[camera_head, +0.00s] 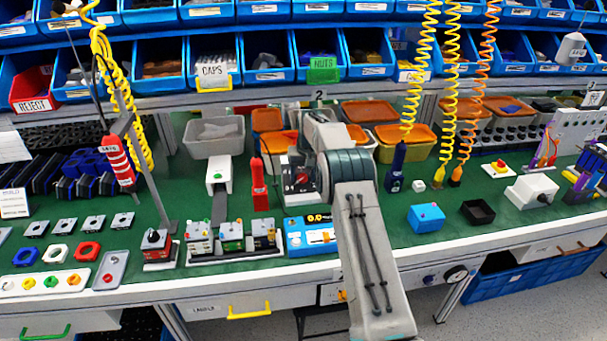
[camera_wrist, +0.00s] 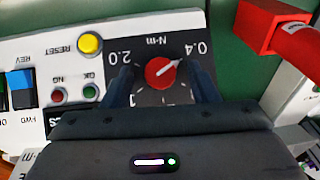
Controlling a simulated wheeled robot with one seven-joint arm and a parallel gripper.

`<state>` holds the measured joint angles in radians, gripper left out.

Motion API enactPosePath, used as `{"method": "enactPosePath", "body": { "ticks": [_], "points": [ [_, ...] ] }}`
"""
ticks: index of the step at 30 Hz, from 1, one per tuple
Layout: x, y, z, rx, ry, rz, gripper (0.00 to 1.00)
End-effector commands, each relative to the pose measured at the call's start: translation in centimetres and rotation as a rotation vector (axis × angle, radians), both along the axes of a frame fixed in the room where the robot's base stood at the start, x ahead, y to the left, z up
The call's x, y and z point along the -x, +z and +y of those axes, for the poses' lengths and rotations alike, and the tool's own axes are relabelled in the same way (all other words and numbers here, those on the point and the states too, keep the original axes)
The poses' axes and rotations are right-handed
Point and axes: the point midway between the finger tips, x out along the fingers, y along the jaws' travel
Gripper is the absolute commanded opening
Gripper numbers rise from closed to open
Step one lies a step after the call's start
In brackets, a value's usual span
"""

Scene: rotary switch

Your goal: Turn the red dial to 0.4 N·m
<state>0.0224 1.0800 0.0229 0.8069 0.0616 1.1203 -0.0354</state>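The red dial (camera_wrist: 158,73) sits on a dark scale panel (camera_wrist: 150,98) in the wrist view. Its white pointer mark is at the dial's upper right, aimed toward the "0.4" label (camera_wrist: 196,48). The "2.0" label (camera_wrist: 120,57) is at upper left; the text appears upside down. My gripper (camera_wrist: 160,77) is open, one finger on each side of the dial, with visible gaps between the fingers and the dial. In the head view the dial (camera_head: 302,177) shows small beside my gripper, which partly hides its panel.
The white panel also carries a yellow reset button (camera_wrist: 89,43), red and green lamps and a blue switch (camera_wrist: 20,82). A red tool (camera_wrist: 275,30) is close at upper right. In the head view, a red tool (camera_head: 259,184) stands left of the panel.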

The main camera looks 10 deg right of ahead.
Motion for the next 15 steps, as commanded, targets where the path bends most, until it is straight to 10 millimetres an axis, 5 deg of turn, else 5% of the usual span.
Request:
{"method": "enactPosePath", "body": {
  "ticks": [9, 15],
  "points": [
    [0.0, 0.3, -0.1, 0.000, -0.002, -0.002, 0.53],
    [0.3, 3.1, -0.3, 0.000, -0.002, -0.005, 0.53]
  ]
}}
